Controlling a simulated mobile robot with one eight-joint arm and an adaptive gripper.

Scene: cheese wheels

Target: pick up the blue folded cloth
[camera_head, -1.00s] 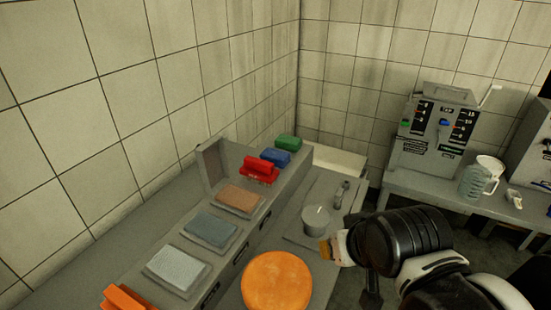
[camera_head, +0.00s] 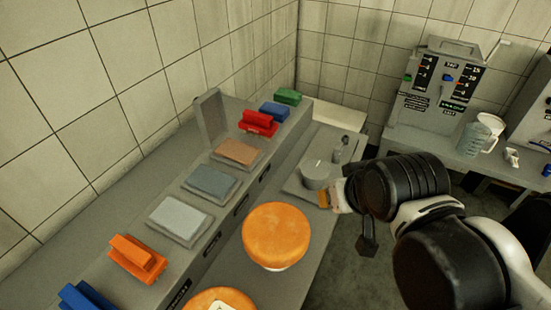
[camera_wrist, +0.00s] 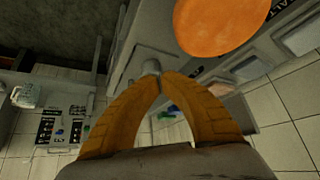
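A blue-grey folded cloth (camera_head: 211,181) lies flat on a tray on the long grey shelf along the left wall. It sits between a pale grey folded cloth (camera_head: 178,216) and a brown folded cloth (camera_head: 238,151). My gripper (camera_head: 323,199) is to the right of the shelf, beside a grey pot, well apart from the cloth. In the wrist view, the two orange fingers of my gripper (camera_wrist: 161,80) meet at their tips with nothing visible between them.
An orange cheese wheel (camera_head: 275,235) stands on the lower ledge between my gripper and the shelf. A grey pot (camera_head: 315,174) is close to my gripper. Red (camera_head: 258,123), blue (camera_head: 274,111), green (camera_head: 288,96) and orange (camera_head: 137,260) blocks sit along the shelf. A machine (camera_head: 440,85) stands at right.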

